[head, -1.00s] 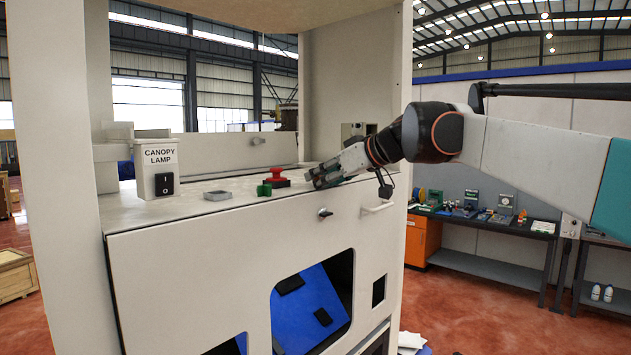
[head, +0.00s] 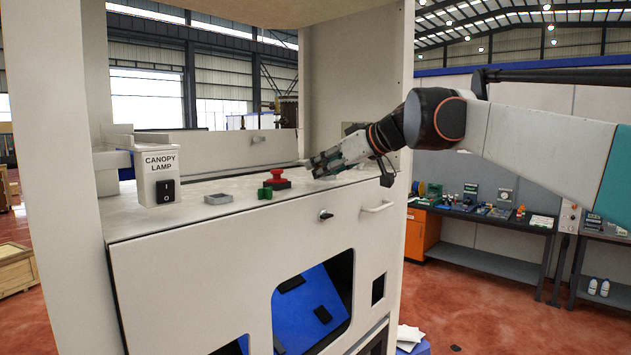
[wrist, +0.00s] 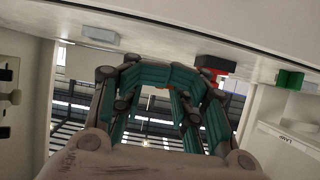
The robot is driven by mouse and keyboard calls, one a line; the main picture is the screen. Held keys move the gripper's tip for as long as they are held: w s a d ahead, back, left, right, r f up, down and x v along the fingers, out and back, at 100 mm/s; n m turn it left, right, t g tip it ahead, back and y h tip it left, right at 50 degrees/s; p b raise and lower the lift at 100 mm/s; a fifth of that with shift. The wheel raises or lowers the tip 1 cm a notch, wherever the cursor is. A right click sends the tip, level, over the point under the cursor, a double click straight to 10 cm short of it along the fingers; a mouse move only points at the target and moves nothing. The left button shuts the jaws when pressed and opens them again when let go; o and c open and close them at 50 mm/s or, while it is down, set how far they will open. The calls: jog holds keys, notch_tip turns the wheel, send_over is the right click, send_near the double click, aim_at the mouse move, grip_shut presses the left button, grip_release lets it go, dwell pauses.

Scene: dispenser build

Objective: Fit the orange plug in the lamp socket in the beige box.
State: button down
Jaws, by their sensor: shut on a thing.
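My gripper (head: 318,164) is above the right part of the machine's beige top, behind and right of the red button. A beige box (head: 160,178) labelled CANOPY LAMP, with a black rocker switch, stands at the left, well apart from my gripper. I cannot make out the socket opening.
A red button (head: 278,176), a green block (head: 264,193) and a grey square piece (head: 218,199) are on the machine's top. Tall beige posts (head: 62,150) frame the left side. A low wall (head: 215,153) runs along the back. The middle of the top is mostly clear.

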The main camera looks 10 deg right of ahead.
jog(key=s+d, duration=0.1)
jog(key=s, duration=0.1)
jog(key=s+d, duration=0.2)
jog(key=shift+s+d, duration=0.2)
jog(key=shift+s, duration=0.15)
dwell(0.5)
